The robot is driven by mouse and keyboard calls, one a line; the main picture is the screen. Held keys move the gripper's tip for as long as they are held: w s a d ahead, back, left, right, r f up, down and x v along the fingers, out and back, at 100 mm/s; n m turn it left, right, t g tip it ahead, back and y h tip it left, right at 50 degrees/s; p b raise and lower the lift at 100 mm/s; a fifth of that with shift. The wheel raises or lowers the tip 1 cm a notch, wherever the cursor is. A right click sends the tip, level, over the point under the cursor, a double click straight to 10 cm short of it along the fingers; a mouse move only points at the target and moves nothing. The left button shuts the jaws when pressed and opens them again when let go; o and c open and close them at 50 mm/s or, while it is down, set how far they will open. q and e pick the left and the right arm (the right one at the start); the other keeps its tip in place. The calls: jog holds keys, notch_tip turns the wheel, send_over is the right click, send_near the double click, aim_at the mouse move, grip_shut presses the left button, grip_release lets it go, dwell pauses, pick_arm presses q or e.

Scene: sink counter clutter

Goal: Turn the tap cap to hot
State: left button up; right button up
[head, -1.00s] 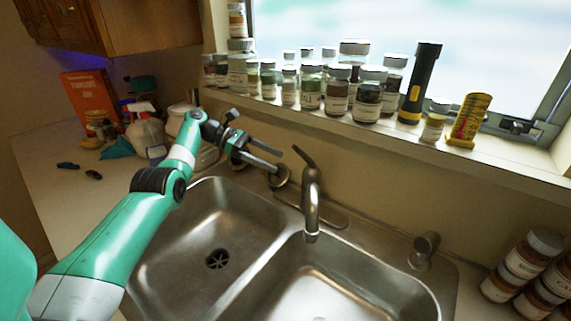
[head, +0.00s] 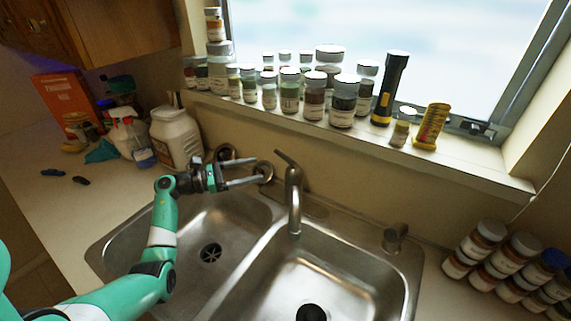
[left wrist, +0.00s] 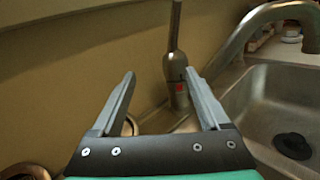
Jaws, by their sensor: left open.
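The metal tap (head: 294,200) stands at the back of the sink with its spout over the basins. Its cap, a slim lever handle (head: 288,160), tilts up and to the left. In the left wrist view the cap (left wrist: 176,45) stands nearly upright, with a red mark (left wrist: 180,88) on the body below it. My left gripper (head: 260,170) is open and empty, left of the tap, with its fingers pointing right. In the left wrist view the gripper (left wrist: 159,73) has the cap beyond its fingertips, close to the right finger's line. My right gripper is not in view.
Several jars (head: 343,103) and a flashlight (head: 390,88) line the sill above. A white jug (head: 176,135) and spray bottle stand on the left counter. The basins look empty.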

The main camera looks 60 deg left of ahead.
aim_at(294, 174)
pick_arm(q)
notch_tip(294, 174, down, 3)
jog(key=s+d+n+p, duration=0.1)
jog(key=s+d, duration=0.1)
jog(key=d, duration=0.1)
jog(key=w, duration=1.2)
jog(key=shift+d+f, duration=0.25)
jog(key=shift+d, duration=0.15)
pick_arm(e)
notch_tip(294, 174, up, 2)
pick_arm(q)
jog(key=shift+c, duration=0.3)
